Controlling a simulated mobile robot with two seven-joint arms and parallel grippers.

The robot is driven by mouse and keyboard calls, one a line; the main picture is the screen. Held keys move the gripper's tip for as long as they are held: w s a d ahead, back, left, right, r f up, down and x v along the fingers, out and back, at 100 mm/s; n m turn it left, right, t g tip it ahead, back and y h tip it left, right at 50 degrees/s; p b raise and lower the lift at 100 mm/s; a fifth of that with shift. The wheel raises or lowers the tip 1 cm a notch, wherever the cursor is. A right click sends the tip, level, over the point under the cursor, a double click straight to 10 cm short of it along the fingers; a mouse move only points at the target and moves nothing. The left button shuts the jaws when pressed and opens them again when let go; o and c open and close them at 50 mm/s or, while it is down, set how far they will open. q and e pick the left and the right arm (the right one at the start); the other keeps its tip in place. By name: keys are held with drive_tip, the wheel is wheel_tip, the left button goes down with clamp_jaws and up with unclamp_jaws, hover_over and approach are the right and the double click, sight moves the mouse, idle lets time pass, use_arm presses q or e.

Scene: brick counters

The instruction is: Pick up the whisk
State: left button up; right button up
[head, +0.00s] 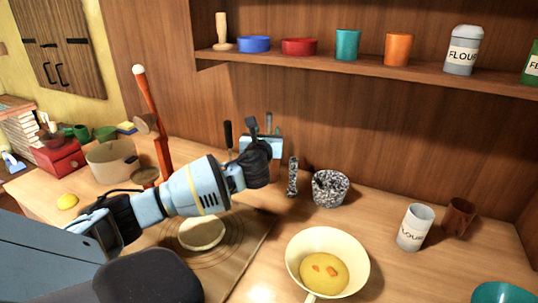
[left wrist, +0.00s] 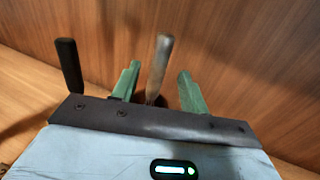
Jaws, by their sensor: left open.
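My left gripper (head: 262,130) is open near the back wall of the counter, seen from behind in the head view. In the left wrist view its two green fingers (left wrist: 159,72) stand apart on either side of a grey upright handle (left wrist: 163,62). The handle appears between the fingers, with no clear contact. It may be the whisk's handle; no wire loops show, and its lower end is hidden behind the gripper's plate. A black handle (left wrist: 68,65) stands left of the fingers; it also shows in the head view (head: 228,137). My right gripper is not in view.
A speckled mortar (head: 330,188) and pestle (head: 293,176) stand right of the gripper. A pot (head: 112,165) is left. A shelf (head: 400,75) runs above.

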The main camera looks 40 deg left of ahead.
sight(268, 125)
use_arm(q)
drive_tip(key=shift+x, duration=2.75)
drive_tip(key=shift+r, duration=0.15)
drive_tip(key=shift+c, duration=0.3)
clamp_jaws()
